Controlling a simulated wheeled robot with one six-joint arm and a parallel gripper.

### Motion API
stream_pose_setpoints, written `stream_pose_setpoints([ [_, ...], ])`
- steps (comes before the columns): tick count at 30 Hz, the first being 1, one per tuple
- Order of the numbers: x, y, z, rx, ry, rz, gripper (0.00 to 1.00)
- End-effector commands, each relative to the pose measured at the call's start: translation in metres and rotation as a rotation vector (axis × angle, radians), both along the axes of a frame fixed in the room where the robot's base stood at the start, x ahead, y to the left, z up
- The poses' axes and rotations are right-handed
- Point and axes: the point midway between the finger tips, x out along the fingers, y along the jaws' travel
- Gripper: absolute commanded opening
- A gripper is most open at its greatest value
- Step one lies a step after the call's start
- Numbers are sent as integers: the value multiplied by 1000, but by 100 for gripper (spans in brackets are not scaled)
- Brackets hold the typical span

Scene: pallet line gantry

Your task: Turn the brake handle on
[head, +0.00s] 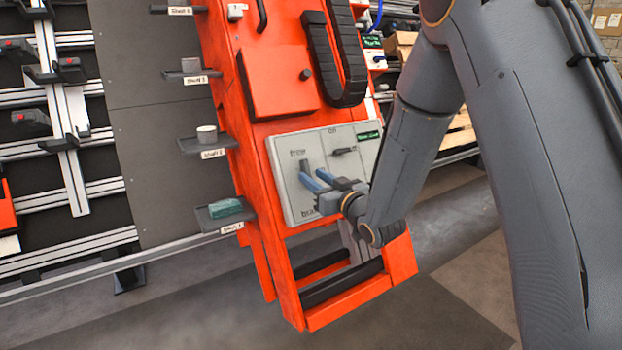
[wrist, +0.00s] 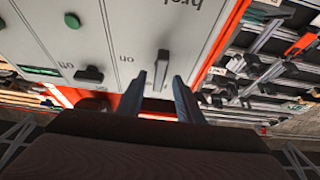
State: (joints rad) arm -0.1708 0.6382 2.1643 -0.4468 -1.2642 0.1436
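The light grey control panel (head: 285,190) is on the front of the orange machine, with printed lettering that includes what looks like "brake". A dark grey lever that looks like the brake handle (wrist: 163,62) stands out from this panel near the lettering. In the head view it shows as a dark piece (head: 304,166) just beyond my fingers. My gripper (head: 317,180) is at the panel with its blue fingers apart. In the wrist view my gripper (wrist: 162,82) is open, with the lever between or just past the fingertips. Contact cannot be told.
A smaller black handle (head: 343,151) and a green label (head: 369,136) are on the same panel. Shelves with a white cup (head: 206,134) and a green box (head: 225,208) stand to the left. An orange frame with a black bar (head: 341,283) is below.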

Motion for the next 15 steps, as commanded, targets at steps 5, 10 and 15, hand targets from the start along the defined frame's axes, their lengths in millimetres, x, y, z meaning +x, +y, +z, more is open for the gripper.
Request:
stream_pose_setpoints([
  [5, 14, 9, -1, 0, 0, 0, 33],
  [10, 18, 11, 0, 0, 1, -1, 33],
  [15, 18, 11, 0, 0, 1, -1, 33],
])
